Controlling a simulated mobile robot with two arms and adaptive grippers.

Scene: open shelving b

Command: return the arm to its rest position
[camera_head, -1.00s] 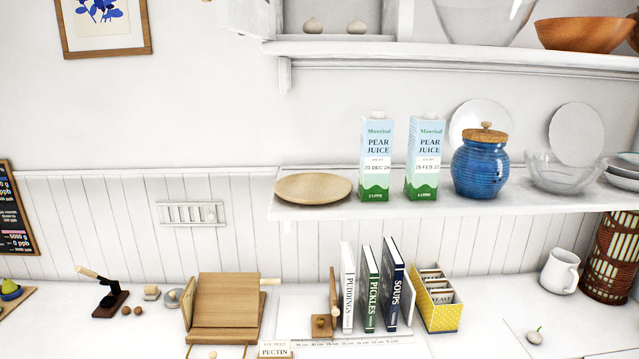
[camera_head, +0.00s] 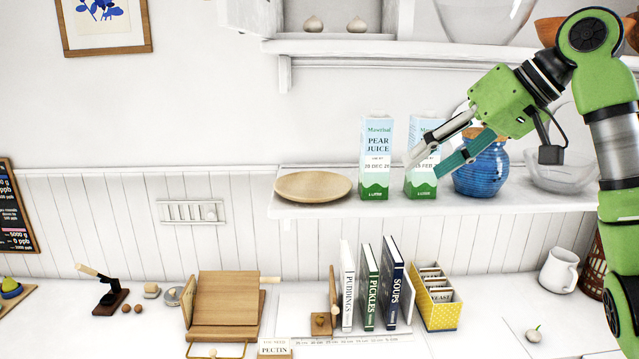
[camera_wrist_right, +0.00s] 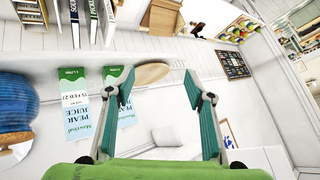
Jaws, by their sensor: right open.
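My right gripper (camera_head: 424,170) comes in from the right, pointing left and down in front of the shelf. It is open, and nothing is between its fingers in the right wrist view (camera_wrist_right: 158,84). In the head view its fingers overlap the right pear juice carton (camera_head: 420,190) and hide part of its label; I cannot tell how near they are. The left pear juice carton (camera_head: 376,150) stands upright beside it. My left gripper is not in view.
The shelf (camera_head: 470,204) also holds a wooden plate (camera_head: 313,186), a blue jar (camera_head: 481,172) partly behind my gripper, and a glass bowl (camera_head: 560,178). Books (camera_head: 368,290) and a yellow box (camera_head: 440,315) stand on the counter below.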

